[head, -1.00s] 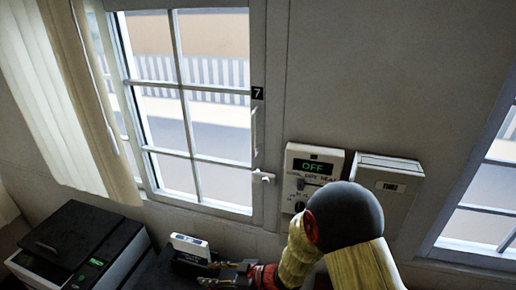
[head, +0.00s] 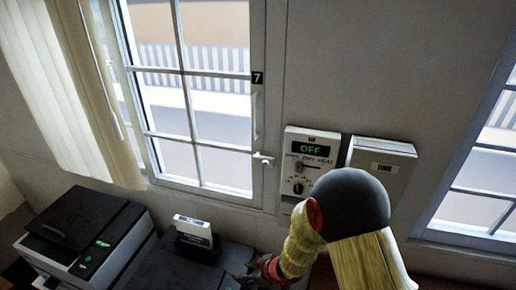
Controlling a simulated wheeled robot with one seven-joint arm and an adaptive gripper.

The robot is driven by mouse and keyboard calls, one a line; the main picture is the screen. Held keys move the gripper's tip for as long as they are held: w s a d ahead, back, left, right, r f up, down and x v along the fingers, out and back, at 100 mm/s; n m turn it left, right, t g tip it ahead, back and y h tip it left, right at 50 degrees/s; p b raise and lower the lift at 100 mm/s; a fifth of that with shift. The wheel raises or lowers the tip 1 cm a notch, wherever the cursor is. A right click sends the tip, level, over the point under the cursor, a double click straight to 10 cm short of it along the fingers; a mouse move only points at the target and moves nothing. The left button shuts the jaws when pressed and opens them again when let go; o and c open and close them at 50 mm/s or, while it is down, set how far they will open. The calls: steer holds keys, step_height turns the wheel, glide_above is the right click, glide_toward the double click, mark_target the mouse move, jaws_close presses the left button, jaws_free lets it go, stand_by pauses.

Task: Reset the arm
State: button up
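My arm, yellow with a dark round joint, rises at the bottom right of the head view. My gripper (head: 243,279) is low in the picture, left of the arm's red band and over the dark surface. Its fingers are small, dark and partly cut off by the bottom edge, so whether they are open or shut is unclear. I see no object clearly held in it.
A window (head: 190,100) marked 7 has a white handle (head: 263,158). A wall control box (head: 309,160) reads OFF, beside a second box (head: 381,158). A printer (head: 85,240) and a small white-topped box (head: 193,230) stand on the lower left.

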steer(key=s+d+r+m+g+h+b, duration=0.1)
steer(key=s+d+r+m+h+b, duration=0.25)
steer(key=d, duration=0.55)
steer(key=s+d+r+m+h+b, duration=0.2)
steer(key=d+m+h+b, duration=0.15)
steer(key=d, duration=0.65)
steer(key=s+d+r+m+t+b, duration=0.1)
steer(key=s+d+r+m+b, duration=0.1)
steer(key=s+b, duration=0.6)
steer(key=s+d+r+m+t+b, duration=0.1)
steer(key=s+d+r+m+b, duration=0.1)
steer(key=s+r+b, duration=0.3)
steer(key=s+m+b, duration=0.1)
steer(key=s+b, duration=0.2)
steer(key=s, duration=0.1)
steer(key=shift+s+d+y, duration=0.25)
steer(key=shift+y, duration=0.15)
steer(key=shift+c, duration=0.5)
